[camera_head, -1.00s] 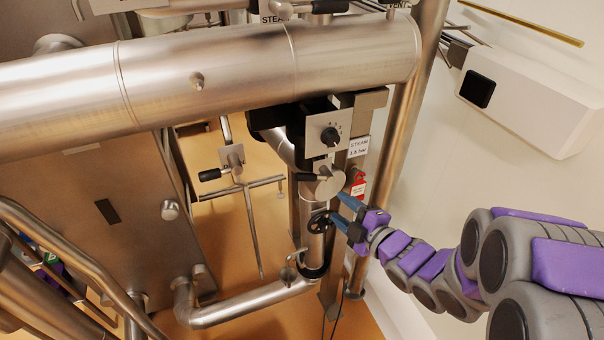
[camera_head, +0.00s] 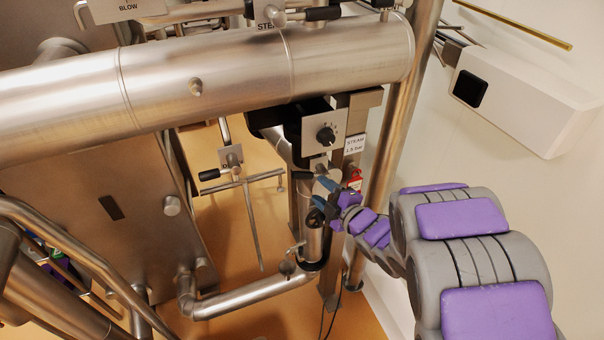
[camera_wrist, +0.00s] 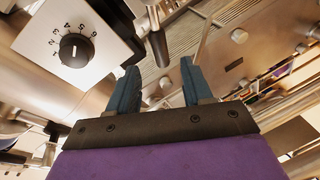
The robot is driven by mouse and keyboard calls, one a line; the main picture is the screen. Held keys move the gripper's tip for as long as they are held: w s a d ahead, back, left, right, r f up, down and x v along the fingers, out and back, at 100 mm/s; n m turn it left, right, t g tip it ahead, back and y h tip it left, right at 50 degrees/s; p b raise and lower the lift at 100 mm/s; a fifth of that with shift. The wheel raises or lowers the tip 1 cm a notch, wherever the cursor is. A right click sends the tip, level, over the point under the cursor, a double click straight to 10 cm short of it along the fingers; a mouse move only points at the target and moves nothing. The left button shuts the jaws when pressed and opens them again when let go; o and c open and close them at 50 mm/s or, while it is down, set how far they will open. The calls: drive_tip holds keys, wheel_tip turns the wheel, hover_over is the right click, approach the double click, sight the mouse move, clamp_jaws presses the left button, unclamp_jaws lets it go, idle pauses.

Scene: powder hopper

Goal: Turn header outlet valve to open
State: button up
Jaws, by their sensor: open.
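In the head view, my gripper (camera_head: 318,192) is at the vertical pipe below the dial box, covering most of the valve body (camera_head: 322,170) there. No label reading header outlet is legible, so I cannot tell for certain that this is the named valve. In the wrist view, my gripper (camera_wrist: 160,66) has its two blue fingers apart with nothing seen between them. A black lever grip (camera_wrist: 160,49) on a metal stem shows just beyond the fingertips, apparently not between them. Whether the fingers touch the valve is unclear.
A numbered dial (camera_head: 326,135) sits above my gripper; in the wrist view the dial (camera_wrist: 76,50) is close at left. A large horizontal pipe (camera_head: 210,75) crosses above. A black-handled lever (camera_head: 212,174) stands left.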

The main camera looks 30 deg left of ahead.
sight(306, 177)
drive_tip(key=p+x, duration=0.1)
drive_tip(key=x, duration=0.9)
drive_tip(key=shift+s+a, duration=0.1)
drive_tip(key=shift+s, duration=0.1)
drive_tip(key=shift+d+r, duration=0.1)
drive_tip(key=shift+d, duration=0.4)
drive_tip(key=shift+a, duration=0.4)
drive_tip(key=c, duration=0.6)
clamp_jaws()
